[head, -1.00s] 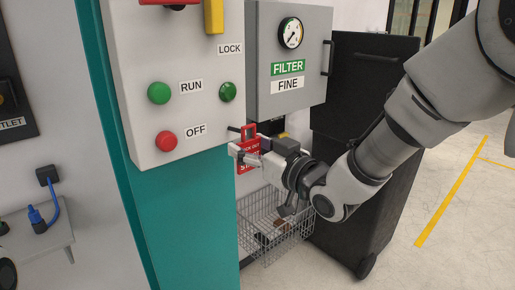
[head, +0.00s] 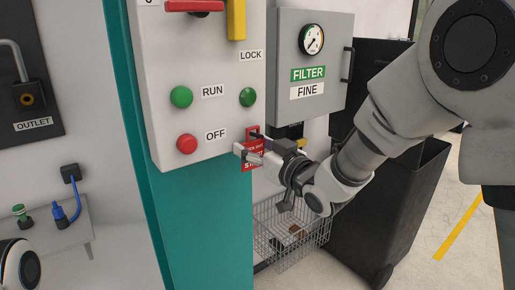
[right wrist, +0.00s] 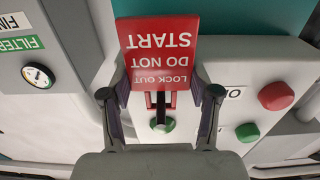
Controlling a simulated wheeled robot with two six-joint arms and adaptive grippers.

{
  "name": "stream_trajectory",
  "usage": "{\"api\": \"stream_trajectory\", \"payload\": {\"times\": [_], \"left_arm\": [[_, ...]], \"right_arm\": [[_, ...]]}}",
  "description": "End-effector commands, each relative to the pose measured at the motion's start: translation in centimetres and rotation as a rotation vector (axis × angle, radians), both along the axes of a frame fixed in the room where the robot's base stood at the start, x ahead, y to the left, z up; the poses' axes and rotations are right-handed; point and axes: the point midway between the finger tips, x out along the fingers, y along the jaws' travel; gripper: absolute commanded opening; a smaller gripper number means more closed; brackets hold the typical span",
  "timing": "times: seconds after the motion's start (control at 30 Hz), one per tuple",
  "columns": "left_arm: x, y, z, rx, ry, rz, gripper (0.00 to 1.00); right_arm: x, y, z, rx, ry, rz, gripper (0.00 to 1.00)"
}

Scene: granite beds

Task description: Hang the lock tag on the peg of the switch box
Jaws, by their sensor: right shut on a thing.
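The red lock tag (head: 251,163) with white lettering is at the lower right corner of the grey switch box (head: 215,120). My right gripper (head: 250,154) is shut on it. In the right wrist view the tag (right wrist: 158,48) appears upside down, its slotted end (right wrist: 152,99) between the fingers (right wrist: 160,92). A narrow dark bar shows at that slot; I cannot tell whether it is the box's peg or whether it passes through. The peg is not clearly visible in the head view. My left gripper is out of view.
The filter cabinet (head: 284,88) with a gauge is just right of the switch box. A wire basket (head: 278,248) is below my right gripper, beside a black bin (head: 400,215). A shelf with a blue plug (head: 60,216) is at the left.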

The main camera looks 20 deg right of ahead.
Motion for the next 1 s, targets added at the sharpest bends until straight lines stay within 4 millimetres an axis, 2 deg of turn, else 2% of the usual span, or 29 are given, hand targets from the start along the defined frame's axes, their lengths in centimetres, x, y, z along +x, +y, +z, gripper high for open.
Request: {"api": "stream_trajectory", "payload": {"times": [0.47,0.5,0.57,0.6,1.0], "left_arm": [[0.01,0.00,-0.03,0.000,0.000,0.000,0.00],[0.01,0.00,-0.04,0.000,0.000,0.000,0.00],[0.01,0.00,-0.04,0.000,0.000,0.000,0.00],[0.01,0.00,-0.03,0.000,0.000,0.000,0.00],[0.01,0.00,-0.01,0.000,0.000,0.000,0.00]], "right_arm": [[0.04,0.02,-0.31,-0.003,0.006,0.000,0.40],[0.04,0.02,-0.32,-0.003,0.006,0.000,0.64],[0.04,0.02,-0.33,-0.004,0.007,0.000,0.86],[0.04,0.02,-0.31,-0.003,0.006,0.000,0.90],[0.02,0.01,-0.16,-0.002,0.003,0.000,0.90]]}}
